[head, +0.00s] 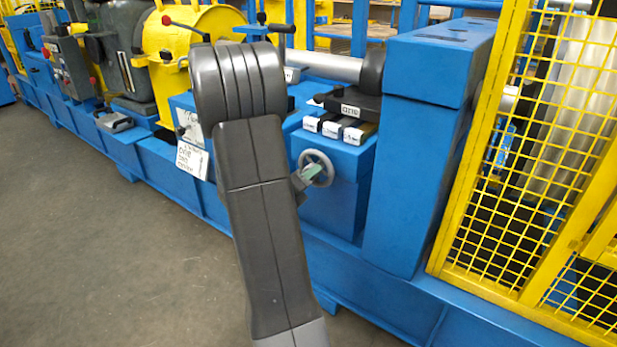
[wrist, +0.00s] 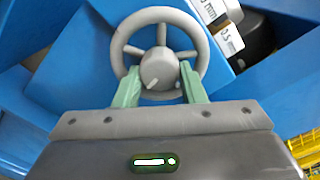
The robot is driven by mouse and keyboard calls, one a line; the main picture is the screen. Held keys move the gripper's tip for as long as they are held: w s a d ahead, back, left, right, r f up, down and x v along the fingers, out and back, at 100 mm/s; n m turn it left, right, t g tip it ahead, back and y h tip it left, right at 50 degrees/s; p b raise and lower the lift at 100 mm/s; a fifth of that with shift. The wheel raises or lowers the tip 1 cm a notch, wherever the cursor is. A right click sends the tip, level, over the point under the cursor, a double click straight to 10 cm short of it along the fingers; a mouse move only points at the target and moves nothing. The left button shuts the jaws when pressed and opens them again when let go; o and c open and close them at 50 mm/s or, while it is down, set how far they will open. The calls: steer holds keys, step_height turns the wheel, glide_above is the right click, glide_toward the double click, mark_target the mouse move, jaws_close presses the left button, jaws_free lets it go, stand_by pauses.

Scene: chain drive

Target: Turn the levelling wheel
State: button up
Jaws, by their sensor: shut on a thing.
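The levelling wheel (head: 322,160) is a grey spoked handwheel on the front of a blue machine block. In the wrist view the levelling wheel (wrist: 203,50) fills the upper middle, with a round hub and a light pointer mark on it. My gripper (head: 312,172) reaches it from the left in the head view, partly hidden behind my arm. In the wrist view the green fingers of my gripper (wrist: 158,88) stand on either side of the hub at the lower part of the wheel and are shut on it.
Several white-fronted blocks (head: 333,128) lie on the ledge above the wheel, below a dark block labelled "one" (head: 352,107). A tall blue column (head: 415,160) stands right of the wheel. A yellow mesh guard (head: 530,150) is farther right. The floor (head: 95,240) at left is clear.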

steer(key=shift+f, duration=0.1)
steer(key=o, duration=1)
steer(key=p+v, duration=0.2)
steer(key=v, duration=1.2)
steer(key=shift+p, duration=0.3)
steer(key=shift+w+d, duration=0.1)
steer(key=b+x, duration=0.2)
steer(key=x, duration=1.1)
steer(key=shift+w+d+b, duration=0.2)
steer(key=shift+w+b, duration=0.1)
